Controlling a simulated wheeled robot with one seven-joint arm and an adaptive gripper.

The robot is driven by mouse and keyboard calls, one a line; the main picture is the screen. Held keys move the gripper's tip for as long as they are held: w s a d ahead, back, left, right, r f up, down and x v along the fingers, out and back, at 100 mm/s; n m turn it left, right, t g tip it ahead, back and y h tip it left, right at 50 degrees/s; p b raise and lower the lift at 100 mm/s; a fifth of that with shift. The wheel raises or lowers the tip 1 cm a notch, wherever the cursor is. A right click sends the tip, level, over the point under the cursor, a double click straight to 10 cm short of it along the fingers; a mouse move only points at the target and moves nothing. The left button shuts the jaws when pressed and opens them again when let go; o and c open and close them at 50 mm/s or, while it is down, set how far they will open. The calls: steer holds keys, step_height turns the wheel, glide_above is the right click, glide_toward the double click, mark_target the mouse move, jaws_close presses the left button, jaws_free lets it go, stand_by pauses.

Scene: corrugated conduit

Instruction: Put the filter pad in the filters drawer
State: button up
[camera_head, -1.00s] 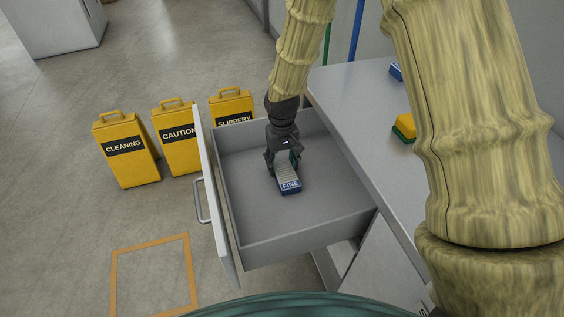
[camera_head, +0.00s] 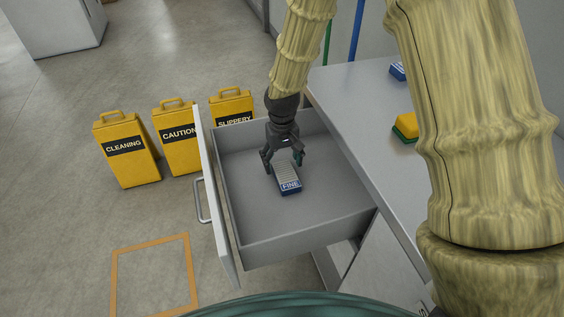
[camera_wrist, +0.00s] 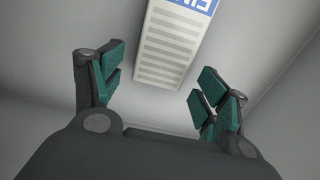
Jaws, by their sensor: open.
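The filter pad (camera_head: 288,180) is a small pleated grey block with a blue end labelled FINE. It lies on the floor of the open drawer (camera_head: 310,222). My gripper (camera_head: 283,163) is open above the far end of the pad, its fingers spread to either side. In the wrist view the pad (camera_wrist: 172,45) lies beyond and between the green-padded fingertips (camera_wrist: 155,85), with a gap on both sides. No label on the drawer's front can be seen from here.
Yellow caution boards (camera_head: 126,150) stand on the floor left of the drawer. The grey counter (camera_head: 350,100) to the right holds a yellow-and-green block (camera_head: 406,126) and a blue-and-white block (camera_head: 397,71). An orange square outline (camera_head: 152,277) marks the clear floor at front left.

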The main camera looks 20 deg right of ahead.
step_height(320, 180, up, 11)
steer(key=shift+r+p, duration=0.15)
steer(key=shift+p, duration=0.2)
stand_by(0.3)
